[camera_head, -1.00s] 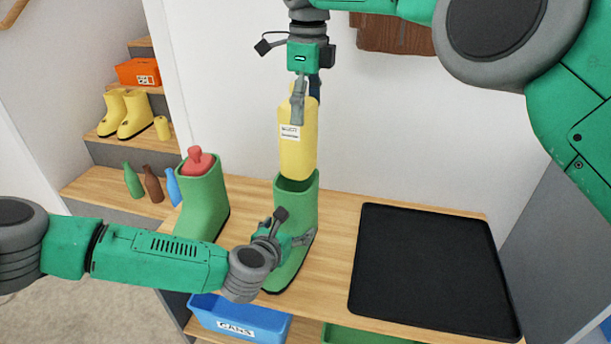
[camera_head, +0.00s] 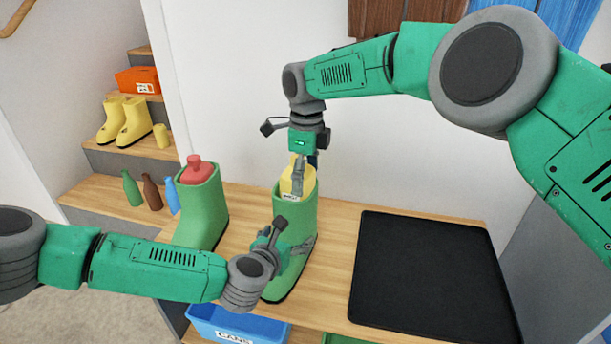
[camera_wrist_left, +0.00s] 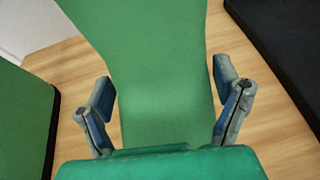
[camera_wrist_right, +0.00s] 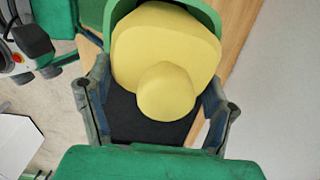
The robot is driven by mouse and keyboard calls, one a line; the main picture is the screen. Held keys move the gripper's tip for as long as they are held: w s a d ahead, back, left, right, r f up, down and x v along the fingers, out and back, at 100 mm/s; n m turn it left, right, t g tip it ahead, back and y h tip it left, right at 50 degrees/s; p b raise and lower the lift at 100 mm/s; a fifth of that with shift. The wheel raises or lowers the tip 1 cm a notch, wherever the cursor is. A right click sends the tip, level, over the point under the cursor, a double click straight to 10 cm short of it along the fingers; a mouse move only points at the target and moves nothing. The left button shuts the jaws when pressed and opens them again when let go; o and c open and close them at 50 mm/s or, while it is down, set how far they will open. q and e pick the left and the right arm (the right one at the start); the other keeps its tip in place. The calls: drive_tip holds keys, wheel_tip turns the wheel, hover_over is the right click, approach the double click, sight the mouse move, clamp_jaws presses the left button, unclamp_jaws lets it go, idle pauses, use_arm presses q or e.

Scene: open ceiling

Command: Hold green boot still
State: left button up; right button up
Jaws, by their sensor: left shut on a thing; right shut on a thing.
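The green boot (camera_head: 297,215) stands upright on the wooden bench, left of the black tray. My left gripper (camera_head: 287,245) is shut around its lower shaft; the left wrist view shows a finger on each side of the boot (camera_wrist_left: 160,90). My right gripper (camera_head: 298,172) is above the boot, shut on the neck of a yellow bottle (camera_head: 287,184). Most of the bottle is inside the boot's shaft, hidden; its top shows at the opening. In the right wrist view the yellow bottle (camera_wrist_right: 165,50) lies between the fingers, with the green boot rim behind it.
A second green boot (camera_head: 203,212) with a red bottle (camera_head: 196,170) in it stands to the left. The black tray (camera_head: 430,270) is empty. Small bottles (camera_head: 152,192) and yellow boots (camera_head: 135,120) are on the steps. A blue bin (camera_head: 225,322) sits below the bench.

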drive_tip(key=o, duration=1.5)
drive_tip(key=shift+o, duration=0.2)
drive_tip(key=shift+r, duration=0.15)
use_arm(q)
drive_tip(key=o, duration=1.4)
use_arm(e)
wheel_tip(320, 180, up, 12)
drive_tip(key=shift+d, duration=0.15)
